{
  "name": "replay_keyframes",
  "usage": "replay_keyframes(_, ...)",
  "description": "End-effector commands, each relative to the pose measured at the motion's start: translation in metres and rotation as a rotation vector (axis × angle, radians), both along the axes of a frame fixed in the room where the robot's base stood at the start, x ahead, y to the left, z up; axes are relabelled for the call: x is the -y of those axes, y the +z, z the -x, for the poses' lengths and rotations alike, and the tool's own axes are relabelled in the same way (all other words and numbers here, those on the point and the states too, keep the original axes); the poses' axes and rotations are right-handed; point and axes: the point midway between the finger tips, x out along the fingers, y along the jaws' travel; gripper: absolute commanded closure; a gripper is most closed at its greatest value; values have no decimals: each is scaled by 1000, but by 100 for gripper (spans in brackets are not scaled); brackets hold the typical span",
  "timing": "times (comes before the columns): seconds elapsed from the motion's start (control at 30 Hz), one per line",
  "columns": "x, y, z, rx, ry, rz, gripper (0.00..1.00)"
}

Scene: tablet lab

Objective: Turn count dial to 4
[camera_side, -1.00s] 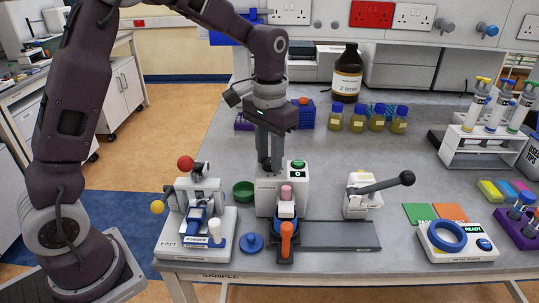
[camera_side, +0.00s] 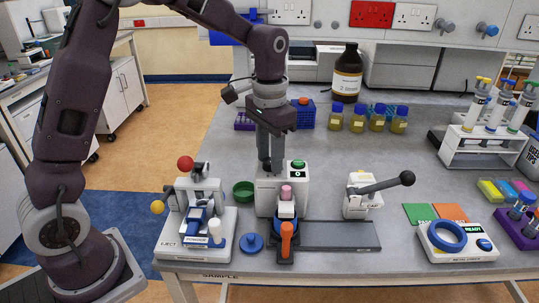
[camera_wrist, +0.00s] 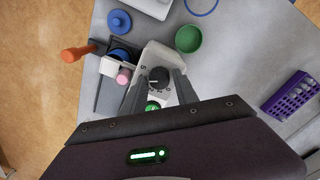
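The count dial (camera_wrist: 159,76) is a black round knob with a white mark, on top of a white machine (camera_side: 268,198). In the wrist view it lies between the fingertips of my gripper (camera_wrist: 160,71), with a small gap seeming to show on each side. My gripper (camera_side: 269,168) points down at the back left of the machine's top in the side view, where the fingers hide the dial. A small display (camera_side: 297,174) under a green button (camera_side: 298,164) seems to read 0. The number the dial points to is too small to read.
A pink cylinder (camera_side: 286,192) and an orange handle (camera_side: 287,238) stand in front of the machine. A green bowl (camera_side: 243,191) and the powder press (camera_side: 199,215) are left, the cap lever (camera_side: 385,187) right. Bench behind the machine is partly clear.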

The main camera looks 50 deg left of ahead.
Motion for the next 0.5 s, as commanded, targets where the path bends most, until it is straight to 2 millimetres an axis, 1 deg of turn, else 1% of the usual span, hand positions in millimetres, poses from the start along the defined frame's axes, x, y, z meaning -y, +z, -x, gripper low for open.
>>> replay_keyframes(0.03, 0, 0, 0, -1, 0, 0, 52)
replay_keyframes(0.07, 0, 0, 0, -1, 0, 0, 50)
replay_keyframes(0.37, 0, 2, 1, -2, 0, 1, 50)
replay_keyframes(0.47, 0, 18, 0, 2, 0, 0, 50)
replay_keyframes(0.5, 0, 27, 0, 3, 0, 0, 50)
